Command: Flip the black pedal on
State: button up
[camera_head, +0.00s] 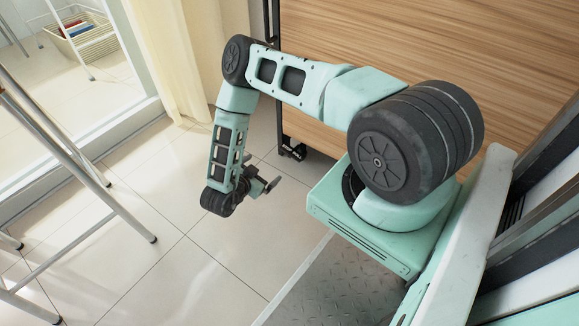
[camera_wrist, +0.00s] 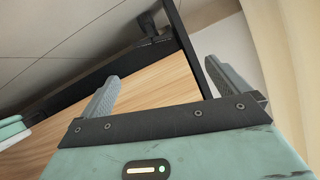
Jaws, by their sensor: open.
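The black pedal appears to be part of the small dark caster (camera_head: 294,150) at the lower corner of the wooden panel in the head view. Its exact shape and position are too small to tell. A dark caster-like part (camera_wrist: 148,24) also shows near the top of the wrist view, at the end of the panel's black edge. My gripper (camera_head: 268,182) hangs low above the floor, left of and nearer than the caster in the head view. In the wrist view its two grey fingers (camera_wrist: 160,72) are spread apart with nothing between them, and the caster lies beyond them.
The large wooden panel (camera_head: 330,50) with a dark frame stands at the back. A metal-legged stand (camera_head: 75,165) is at left, with a cream curtain (camera_head: 175,60) behind. A white basket (camera_head: 85,38) is at far left. Tiled floor (camera_head: 190,270) lies clear between the stand and my base.

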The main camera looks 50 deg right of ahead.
aim_at(293, 152)
jog(key=b+x, duration=0.3)
jog(key=x, duration=0.2)
jog(key=s+b+x, duration=0.1)
jog(key=b+x, duration=0.2)
jog(key=x, duration=0.3)
jog(key=s+b+x, duration=0.1)
jog(key=b+x, duration=0.2)
jog(key=x, duration=0.2)
jog(key=shift+w+d+f, duration=0.1)
jog(key=shift+d+f, duration=0.25)
jog(key=shift+f, duration=0.1)
jog(key=shift+w+d+f+b, duration=0.15)
jog(key=shift+d+b, duration=0.15)
jog(key=shift+d, duration=0.4)
